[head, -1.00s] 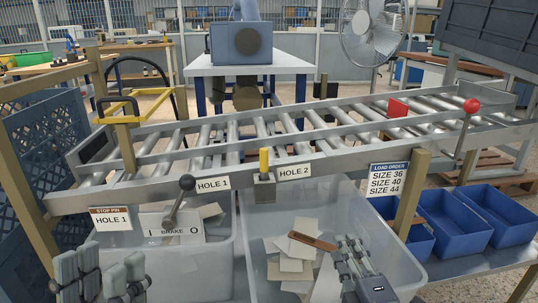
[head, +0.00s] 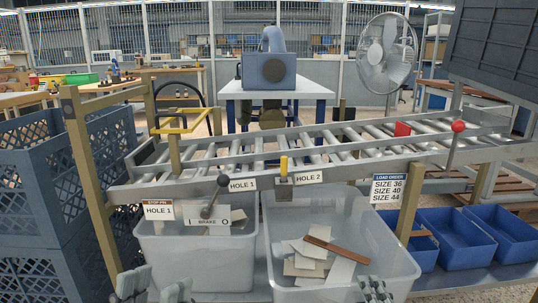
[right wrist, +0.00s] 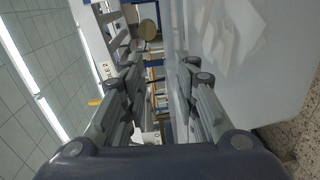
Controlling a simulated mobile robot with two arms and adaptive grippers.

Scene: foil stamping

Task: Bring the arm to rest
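My left gripper (head: 153,286) shows at the bottom edge of the head view, left of centre. Its two grey fingers stand apart with nothing between them. My right gripper (head: 375,288) shows at the bottom edge of the head view, in front of the right clear bin (head: 400,262). In the right wrist view my right gripper (right wrist: 152,95) has its fingers well apart, with nothing held between them. Both wrists are out of the head view.
A roller conveyor (head: 330,175) crosses the middle, with a brake lever (head: 214,197) and a yellow pin (head: 283,165) at its front. The left clear bin (head: 155,255) and the right one hold flat pieces. Blue trays (head: 505,235) stand right, dark crates (head: 35,215) left.

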